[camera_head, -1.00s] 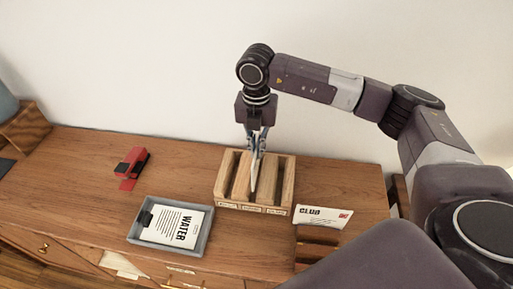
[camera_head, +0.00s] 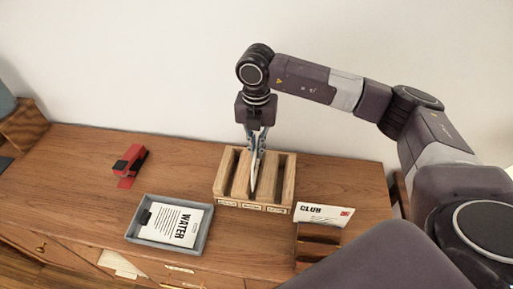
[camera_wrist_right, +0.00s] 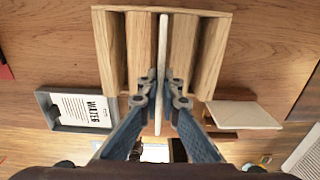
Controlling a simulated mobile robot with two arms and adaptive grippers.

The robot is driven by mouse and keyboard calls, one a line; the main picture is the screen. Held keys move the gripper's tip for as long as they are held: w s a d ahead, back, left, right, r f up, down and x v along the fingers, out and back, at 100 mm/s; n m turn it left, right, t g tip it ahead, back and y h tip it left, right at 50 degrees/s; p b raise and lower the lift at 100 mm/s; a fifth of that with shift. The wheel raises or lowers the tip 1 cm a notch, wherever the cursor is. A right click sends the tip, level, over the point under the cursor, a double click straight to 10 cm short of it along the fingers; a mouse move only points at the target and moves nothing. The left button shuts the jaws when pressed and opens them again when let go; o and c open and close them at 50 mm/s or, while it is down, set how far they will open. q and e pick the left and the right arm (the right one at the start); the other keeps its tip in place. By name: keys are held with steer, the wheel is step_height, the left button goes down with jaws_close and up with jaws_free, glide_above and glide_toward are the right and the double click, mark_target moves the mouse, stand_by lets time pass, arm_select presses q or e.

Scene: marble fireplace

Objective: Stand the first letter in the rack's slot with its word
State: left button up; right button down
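My right gripper (camera_head: 257,148) is shut on a thin pale letter (camera_head: 254,178), seen nearly edge-on and upright over the middle of the wooden rack (camera_head: 225,201). The letter (camera_wrist_right: 162,50) also shows edge-on between the fingers in the right wrist view, in line with the rack's middle. I cannot tell whether its lower edge is inside a slot. The letter's word is not readable here. The rack has several wooden dividers and small labels along its front, too small to read. My left gripper is not in view.
A red and black stapler-like object (camera_head: 130,165) lies at the left of the wooden cabinet top (camera_head: 80,185).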

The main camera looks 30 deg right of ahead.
steer(key=shift+f, duration=0.4)
steer(key=shift+f+b, duration=0.8)
steer(key=shift+b, duration=0.05)
steer(key=shift+f+b, duration=0.3)
steer(key=shift+f+b, duration=1.25)
steer(key=shift+f, duration=0.35)
steer(key=c, duration=2.1)
jaws_free()
